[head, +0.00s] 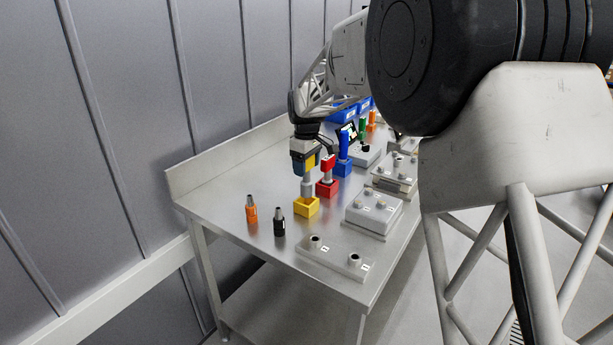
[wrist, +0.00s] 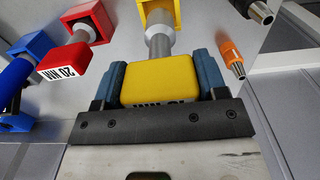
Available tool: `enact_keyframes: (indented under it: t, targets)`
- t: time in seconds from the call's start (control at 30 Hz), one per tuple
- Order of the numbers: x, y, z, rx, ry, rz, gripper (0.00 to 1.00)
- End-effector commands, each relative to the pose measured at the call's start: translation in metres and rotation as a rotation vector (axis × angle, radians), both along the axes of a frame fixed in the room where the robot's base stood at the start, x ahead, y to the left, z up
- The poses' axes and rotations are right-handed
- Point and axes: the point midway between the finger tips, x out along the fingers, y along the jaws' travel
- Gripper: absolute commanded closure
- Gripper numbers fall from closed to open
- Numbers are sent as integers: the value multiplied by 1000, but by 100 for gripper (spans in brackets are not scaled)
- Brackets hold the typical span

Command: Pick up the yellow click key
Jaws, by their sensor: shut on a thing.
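The yellow click key (wrist: 158,82) is between the two blue fingers of my gripper (wrist: 159,72), which is shut on its handle. Its grey shaft (wrist: 160,42) points at the yellow holder (wrist: 147,14). In the head view my gripper (head: 305,165) is above the yellow holder (head: 306,207), and the grey shaft (head: 307,187) reaches down to it. I cannot tell whether the tip is seated in the holder. Most of the yellow handle is hidden by the fingers in the head view.
A red key (head: 327,171) in a red holder and a blue key (head: 344,145) in a blue holder stand close behind. An orange piece (head: 251,209) and a black piece (head: 279,222) stand in front. Grey blocks (head: 373,212) line the right side of the metal table (head: 225,205).

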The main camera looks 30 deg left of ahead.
Motion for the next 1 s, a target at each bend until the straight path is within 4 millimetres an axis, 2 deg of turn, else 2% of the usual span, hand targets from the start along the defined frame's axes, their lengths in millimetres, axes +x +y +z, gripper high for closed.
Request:
enact_keyframes:
  t: [0.1,0.33,1.0]
  targets:
    - [0,0,18,1,-1,0,64]
    - [0,0,38,0,0,0,64]
    - [0,0,41,-1,1,0,64]
